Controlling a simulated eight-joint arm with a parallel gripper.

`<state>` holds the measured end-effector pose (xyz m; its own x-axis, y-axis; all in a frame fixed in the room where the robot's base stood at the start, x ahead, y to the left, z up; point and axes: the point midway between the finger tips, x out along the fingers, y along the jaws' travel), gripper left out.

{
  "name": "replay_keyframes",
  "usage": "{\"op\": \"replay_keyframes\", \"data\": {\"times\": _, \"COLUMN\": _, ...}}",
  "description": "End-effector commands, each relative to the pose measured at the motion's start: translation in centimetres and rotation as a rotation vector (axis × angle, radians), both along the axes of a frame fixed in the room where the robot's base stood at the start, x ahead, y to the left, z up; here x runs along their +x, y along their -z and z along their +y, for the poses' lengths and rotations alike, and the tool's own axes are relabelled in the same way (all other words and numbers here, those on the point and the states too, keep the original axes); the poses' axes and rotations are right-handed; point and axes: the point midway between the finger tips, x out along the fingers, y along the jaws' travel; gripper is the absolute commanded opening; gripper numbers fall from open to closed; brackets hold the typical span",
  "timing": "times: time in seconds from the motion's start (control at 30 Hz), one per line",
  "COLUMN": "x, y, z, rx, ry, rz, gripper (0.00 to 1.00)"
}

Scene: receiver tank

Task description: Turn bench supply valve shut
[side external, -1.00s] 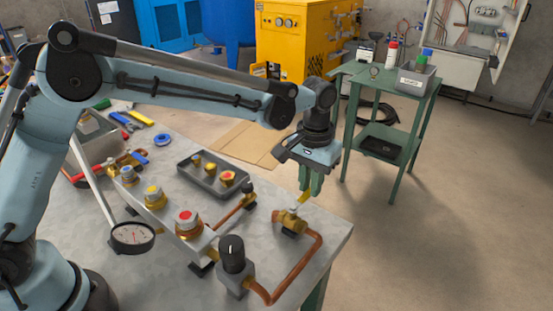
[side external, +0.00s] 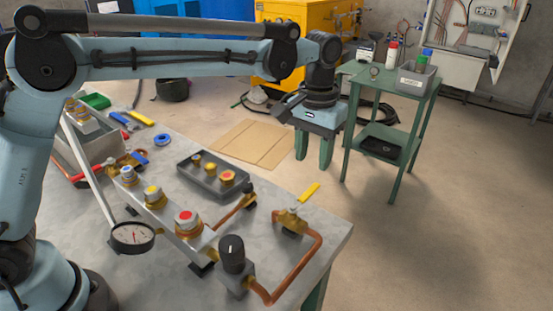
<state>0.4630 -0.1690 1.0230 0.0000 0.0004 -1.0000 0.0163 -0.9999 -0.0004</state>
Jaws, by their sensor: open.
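The bench supply valve (side external: 290,220) is a brass body near the right edge of the grey bench, joined to a bent copper pipe. Its yellow lever (side external: 309,193) slants from the valve stem up and to the right, towards the bench's far edge. My gripper (side external: 313,167) points down with its two green fingers spread apart and nothing between them. It is above and apart from the lever, with a visible gap. The lever is in full view.
A black-knobbed regulator (side external: 232,254), a manifold with coloured caps (side external: 187,222) and a dial gauge (side external: 133,236) stand on the bench. A grey tray (side external: 209,184) of fittings lies behind. A green side table (side external: 408,98) stands beyond. The floor at right is clear.

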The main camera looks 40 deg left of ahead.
Motion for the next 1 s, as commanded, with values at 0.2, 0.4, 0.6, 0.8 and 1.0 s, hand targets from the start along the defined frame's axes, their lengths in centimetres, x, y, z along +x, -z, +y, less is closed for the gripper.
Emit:
{"op": "replay_keyframes", "data": {"times": 0.2, "x": 0.0, "y": -3.2, "z": 0.0, "rx": 0.0, "ry": -0.001, "rz": 0.0, "gripper": 0.44}}
{"op": "replay_keyframes", "data": {"times": 0.4, "x": 0.0, "y": -4.4, "z": 0.0, "rx": 0.0, "ry": -0.001, "rz": 0.0, "gripper": 0.44}}
{"op": "replay_keyframes", "data": {"times": 0.6, "x": 0.0, "y": -4.6, "z": 0.0, "rx": 0.0, "ry": -0.001, "rz": 0.0, "gripper": 0.44}}
{"op": "replay_keyframes", "data": {"times": 0.8, "x": 0.0, "y": -4.6, "z": 0.1, "rx": -0.001, "ry": -0.001, "rz": -0.002, "gripper": 0.44}}
{"op": "replay_keyframes", "data": {"times": 1.0, "x": -1.1, "y": -5.6, "z": 2.2, "rx": -0.017, "ry": -0.002, "rz": -0.054, "gripper": 0.44}}
